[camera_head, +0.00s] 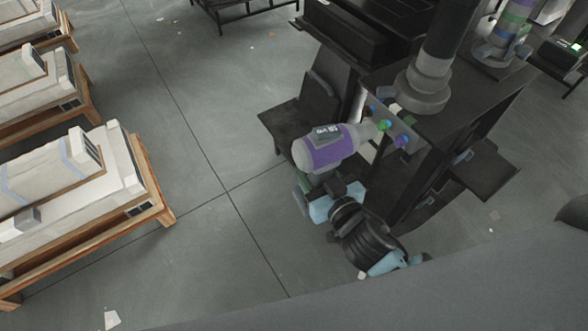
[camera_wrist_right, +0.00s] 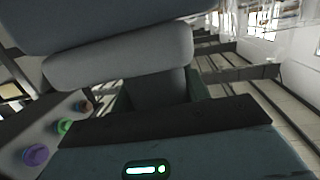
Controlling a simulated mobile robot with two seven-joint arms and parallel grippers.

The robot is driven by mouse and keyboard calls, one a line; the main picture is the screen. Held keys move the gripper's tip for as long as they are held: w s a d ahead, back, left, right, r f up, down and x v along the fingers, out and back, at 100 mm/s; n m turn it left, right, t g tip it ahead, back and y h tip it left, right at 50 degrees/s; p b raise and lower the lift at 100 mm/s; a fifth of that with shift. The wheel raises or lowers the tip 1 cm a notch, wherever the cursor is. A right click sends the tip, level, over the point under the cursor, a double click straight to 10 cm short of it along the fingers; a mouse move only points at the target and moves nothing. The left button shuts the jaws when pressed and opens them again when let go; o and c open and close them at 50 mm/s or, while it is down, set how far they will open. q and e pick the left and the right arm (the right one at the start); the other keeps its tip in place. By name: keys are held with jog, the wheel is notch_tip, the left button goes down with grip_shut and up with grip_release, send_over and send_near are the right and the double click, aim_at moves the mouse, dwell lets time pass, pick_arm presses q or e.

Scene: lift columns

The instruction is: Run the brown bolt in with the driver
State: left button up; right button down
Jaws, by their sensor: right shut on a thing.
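The driver (camera_head: 325,148), grey with a purple band and a small display, is held in the air in the head view, its nose pointing right toward the bolt plate. My right gripper (camera_head: 320,190) is shut on its handle below the body. The grey driver body (camera_wrist_right: 120,55) fills the upper part of the right wrist view. The nose tip is near the green bolt (camera_head: 383,125); contact cannot be told. My left gripper is out of view.
A purple bolt (camera_head: 402,141) is at the near end of the row. The plate sits on a dark lift column stand (camera_head: 440,105) with a grey column (camera_head: 430,75). Wooden pallets with white units (camera_head: 110,190) stand at left. Grey floor between is clear.

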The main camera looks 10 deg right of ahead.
jog(key=w+a+f+n+y+b, duration=0.1)
jog(key=w+a+f+y, duration=0.1)
jog(key=w+f, duration=0.3)
jog(key=shift+w+a+f+n+g, duration=0.3)
jog(key=shift+w+a, duration=0.1)
jog(key=shift+a, duration=0.15)
jog(key=w+d, duration=0.2)
jog(key=d, duration=0.4)
jog(key=shift+d, duration=0.2)
jog(key=shift+w, duration=0.15)
dwell(0.5)
jog(key=shift+w+d, duration=0.1)
jog(key=shift+d, duration=0.25)
dwell(0.7)
